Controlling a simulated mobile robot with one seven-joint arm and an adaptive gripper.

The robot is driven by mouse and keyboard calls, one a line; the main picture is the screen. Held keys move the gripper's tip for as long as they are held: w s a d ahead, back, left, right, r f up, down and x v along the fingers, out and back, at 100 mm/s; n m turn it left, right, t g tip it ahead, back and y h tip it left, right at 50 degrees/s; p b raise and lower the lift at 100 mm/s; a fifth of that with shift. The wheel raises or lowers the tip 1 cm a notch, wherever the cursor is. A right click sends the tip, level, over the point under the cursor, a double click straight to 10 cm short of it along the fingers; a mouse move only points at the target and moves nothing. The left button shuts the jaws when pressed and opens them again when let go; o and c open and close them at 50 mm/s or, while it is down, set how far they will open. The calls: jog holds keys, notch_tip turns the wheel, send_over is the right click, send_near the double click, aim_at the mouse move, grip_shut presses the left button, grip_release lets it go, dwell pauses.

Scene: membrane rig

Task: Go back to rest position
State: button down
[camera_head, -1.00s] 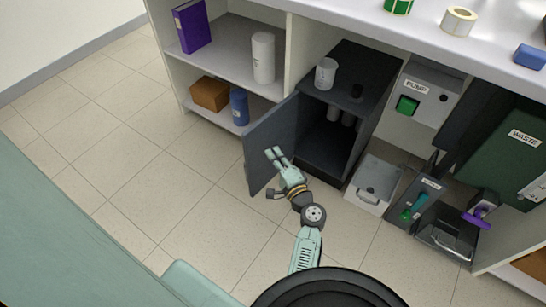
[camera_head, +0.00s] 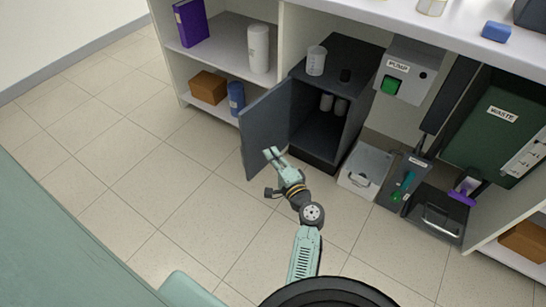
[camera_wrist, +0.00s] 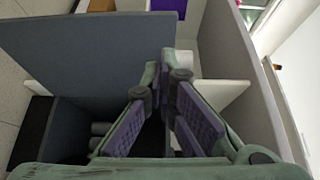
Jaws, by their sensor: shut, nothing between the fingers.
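My gripper (camera_head: 271,154) is shut and empty. In the head view it is in front of the dark cabinet, close to its open door (camera_head: 268,130); whether it touches the door I cannot tell. In the wrist view my gripper's fingers (camera_wrist: 160,75) come together at the tips, with the dark door panel (camera_wrist: 90,52) to their left. The dark cabinet (camera_head: 350,75) stands open under the counter with several grey containers (camera_head: 333,103) inside.
A beaker (camera_head: 316,62) stands on the cabinet. To its right are a pump unit (camera_head: 405,75), a white bin (camera_head: 362,172) and a green waste container (camera_head: 500,125). A shelf (camera_head: 225,45) with a purple binder (camera_head: 190,24) is at the left. The tiled floor (camera_head: 110,150) at left is clear.

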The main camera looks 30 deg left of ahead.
jog(key=shift+s+d, duration=0.3)
jog(key=shift+s, duration=0.05)
